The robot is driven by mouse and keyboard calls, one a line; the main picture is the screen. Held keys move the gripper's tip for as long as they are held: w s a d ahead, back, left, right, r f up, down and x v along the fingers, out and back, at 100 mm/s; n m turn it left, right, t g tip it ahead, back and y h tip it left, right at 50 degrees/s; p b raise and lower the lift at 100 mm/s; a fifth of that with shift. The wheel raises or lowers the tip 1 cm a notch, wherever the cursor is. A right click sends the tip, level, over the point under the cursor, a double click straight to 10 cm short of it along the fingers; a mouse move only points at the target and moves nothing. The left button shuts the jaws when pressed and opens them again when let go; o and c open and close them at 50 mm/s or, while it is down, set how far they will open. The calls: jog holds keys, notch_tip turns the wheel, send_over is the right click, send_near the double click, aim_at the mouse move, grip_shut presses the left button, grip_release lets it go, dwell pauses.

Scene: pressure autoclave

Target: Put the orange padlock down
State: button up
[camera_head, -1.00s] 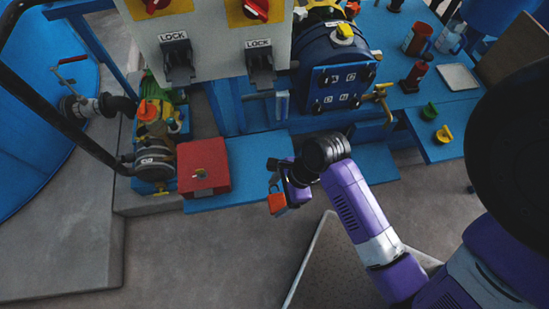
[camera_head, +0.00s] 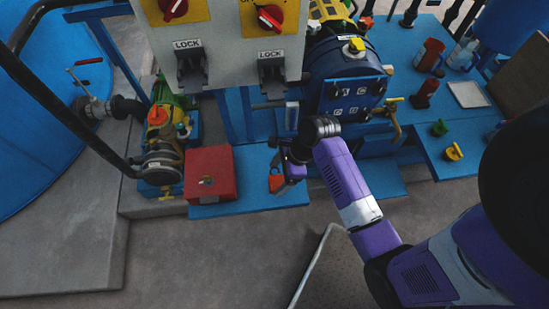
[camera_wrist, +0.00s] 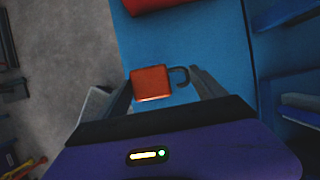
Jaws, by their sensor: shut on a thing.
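The orange padlock (camera_head: 276,184) hangs at my gripper (camera_head: 281,164) in the head view, over the low blue platform (camera_head: 258,198). In the wrist view the padlock (camera_wrist: 151,83) lies between the two fingers of my gripper (camera_wrist: 163,88), with its open-looking dark shackle to the right. My gripper is shut on the padlock. The blue platform (camera_wrist: 212,38) shows beyond it. I cannot tell whether the padlock touches the platform.
A red box (camera_head: 210,174) stands on the platform, left of the padlock. Bare blue surface lies between them. The grey panel with LOCK switches (camera_head: 230,50) hangs above. The blue autoclave (camera_head: 345,75) stands behind my arm. Grey floor lies in front.

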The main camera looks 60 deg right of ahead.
jog(key=w+d, duration=0.1)
jog(key=d, duration=0.1)
jog(key=w+d, duration=0.4)
jog(key=shift+d, duration=0.25)
jog(key=shift+f+b, duration=0.35)
jog(key=shift+f, duration=1.4)
jog(key=shift+f, duration=0.15)
